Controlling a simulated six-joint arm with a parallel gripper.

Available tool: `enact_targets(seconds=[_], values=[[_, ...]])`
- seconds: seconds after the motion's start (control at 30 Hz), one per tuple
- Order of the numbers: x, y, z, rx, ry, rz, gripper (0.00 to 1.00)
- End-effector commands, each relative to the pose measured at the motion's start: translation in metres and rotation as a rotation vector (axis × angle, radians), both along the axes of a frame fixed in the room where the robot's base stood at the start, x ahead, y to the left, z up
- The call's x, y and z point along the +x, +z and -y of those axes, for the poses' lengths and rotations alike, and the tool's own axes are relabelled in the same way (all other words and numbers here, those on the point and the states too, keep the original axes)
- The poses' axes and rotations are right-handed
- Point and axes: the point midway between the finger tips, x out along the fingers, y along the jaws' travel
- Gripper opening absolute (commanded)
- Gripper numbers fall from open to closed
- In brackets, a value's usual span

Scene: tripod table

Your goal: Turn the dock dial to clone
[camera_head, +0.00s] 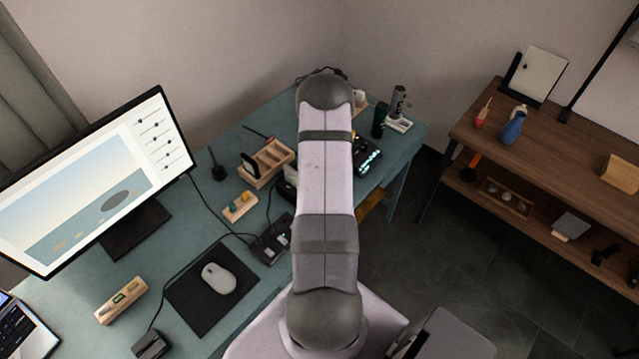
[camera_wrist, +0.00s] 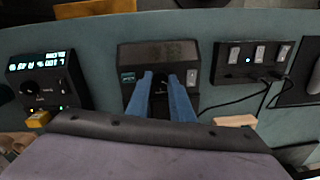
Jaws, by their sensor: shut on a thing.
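The dock (camera_wrist: 158,53) is a dark box on the teal desk, in the upper middle of the wrist view. A small lit label (camera_wrist: 128,78) shows on its left and a pale switch (camera_wrist: 191,78) on its right. My gripper (camera_wrist: 160,80) reaches over the dock with two blue fingers, shut on the dark dial between them. The dial is mostly hidden by the fingers, so its pointer and setting cannot be read. In the head view my arm covers the gripper and most of the dock; only a dark edge (camera_head: 286,191) shows left of the arm.
A switch strip (camera_wrist: 252,60) with cables lies right of the dock. A black device with a lit display (camera_wrist: 42,78) stands to its left. In the head view are a wooden organizer (camera_head: 266,163), a mouse (camera_head: 219,278) and a monitor (camera_head: 100,180).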

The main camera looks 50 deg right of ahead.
Motion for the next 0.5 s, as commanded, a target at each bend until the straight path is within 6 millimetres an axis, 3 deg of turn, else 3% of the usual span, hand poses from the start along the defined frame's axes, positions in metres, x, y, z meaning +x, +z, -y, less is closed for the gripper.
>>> enact_targets(seconds=[0.5], values=[[-0.0003, -0.0020, -0.0003, 0.000, -0.284, 0.000, 0.00]])
